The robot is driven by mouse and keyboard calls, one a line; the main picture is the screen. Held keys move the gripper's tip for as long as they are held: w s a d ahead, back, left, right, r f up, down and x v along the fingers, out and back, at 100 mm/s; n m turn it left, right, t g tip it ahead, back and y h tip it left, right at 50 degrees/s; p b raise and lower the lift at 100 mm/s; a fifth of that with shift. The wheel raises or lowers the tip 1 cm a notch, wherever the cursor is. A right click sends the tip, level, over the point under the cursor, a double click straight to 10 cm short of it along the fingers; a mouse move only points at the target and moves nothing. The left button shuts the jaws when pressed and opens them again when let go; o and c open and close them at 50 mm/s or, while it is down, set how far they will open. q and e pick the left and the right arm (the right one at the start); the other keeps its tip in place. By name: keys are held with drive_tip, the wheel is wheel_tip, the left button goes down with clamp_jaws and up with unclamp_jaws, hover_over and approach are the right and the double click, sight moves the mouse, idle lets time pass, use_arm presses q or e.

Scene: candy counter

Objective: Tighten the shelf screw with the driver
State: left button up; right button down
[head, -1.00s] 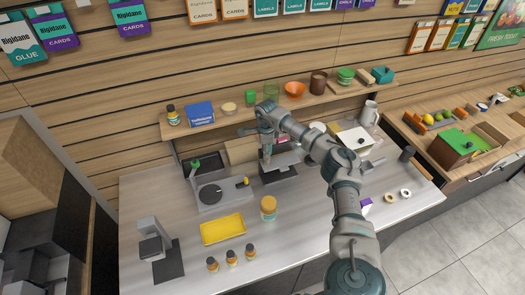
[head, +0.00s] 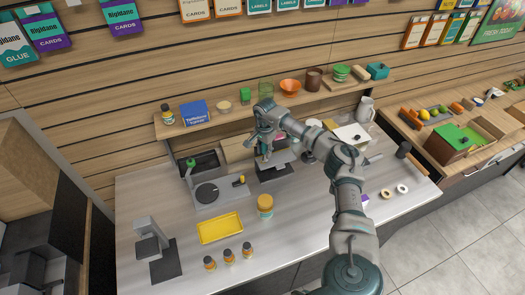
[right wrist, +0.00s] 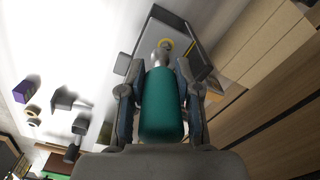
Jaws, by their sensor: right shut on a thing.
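My right gripper (head: 264,148) is over the back middle of the counter, in front of the wooden shelf. In the right wrist view it is shut (right wrist: 160,100) around the teal handle of the driver (right wrist: 160,108). The driver's grey metal end points away from the gripper, toward a dark-framed grey stand (right wrist: 190,37). The stand also shows below the gripper in the head view (head: 277,174). I cannot make out the screw itself, nor whether the tip touches anything. My left gripper is not in view.
The wooden shelf (head: 236,118) holds several small items above the work area. A scale-like device (head: 208,192), a yellow tray (head: 219,229) and a jar (head: 265,207) stand left of my arm. Several small bottles (head: 229,256) stand near the front edge. White counter surface is clear between them.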

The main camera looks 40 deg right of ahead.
drive_tip(key=shift+s+d+f+n, duration=0.1)
drive_tip(key=shift+d+n, duration=0.2)
drive_tip(key=shift+n, duration=0.9)
drive_tip(key=shift+a+r+n, duration=0.2)
drive_tip(key=shift+a+n, duration=0.1)
drive_tip(key=shift+a, duration=0.15)
drive_tip(key=n, duration=0.2)
drive_tip(key=shift+n, duration=0.3)
drive_tip(key=shift+d+n, duration=0.3)
drive_tip(key=shift+n, duration=0.9)
drive_tip(key=shift+d+f, duration=0.15)
drive_tip(key=shift+d, duration=0.2)
drive_tip(key=n, duration=0.6)
drive_tip(key=shift+w+a, duration=0.2)
drive_tip(key=shift+w, duration=0.2)
drive_tip(key=shift+d, duration=0.1)
drive_tip(key=shift+d, duration=0.2)
drive_tip(key=shift+a, duration=0.1)
